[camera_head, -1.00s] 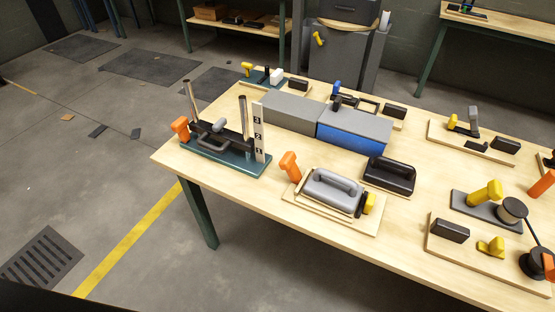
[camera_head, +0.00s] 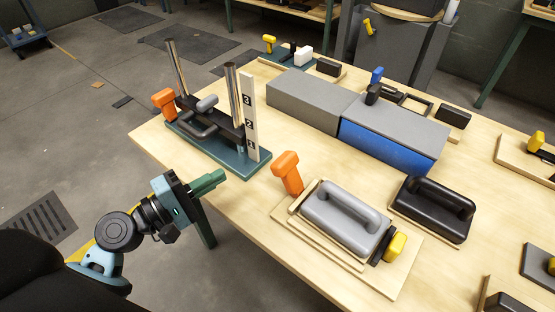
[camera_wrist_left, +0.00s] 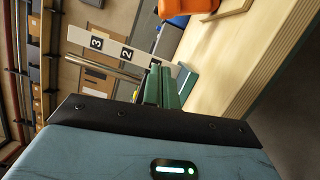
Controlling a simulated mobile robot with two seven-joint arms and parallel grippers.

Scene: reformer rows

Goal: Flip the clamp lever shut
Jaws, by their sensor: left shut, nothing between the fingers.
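Two upright orange handles could be the clamp lever; I cannot tell which for sure. One orange lever (camera_head: 288,172) stands raised at the left end of a grey-handled block (camera_head: 345,212) on a wooden board. The other orange handle (camera_head: 163,98) is at the left end of a green-based fixture (camera_head: 218,150) with two metal posts. My left gripper (camera_head: 208,182) is shut and empty, in front of the table edge, left of the first lever and touching neither. In the left wrist view, its green fingers (camera_wrist_left: 161,88) are together and an orange part (camera_wrist_left: 187,7) shows at the top. My right gripper is out of view.
A numbered white strip (camera_head: 250,118) stands upright on the fixture. A grey and blue box (camera_head: 390,148) and a black-handled block (camera_head: 434,208) lie further right. Bare wooden tabletop (camera_head: 245,190) separates the fixture from the grey-handled block's board.

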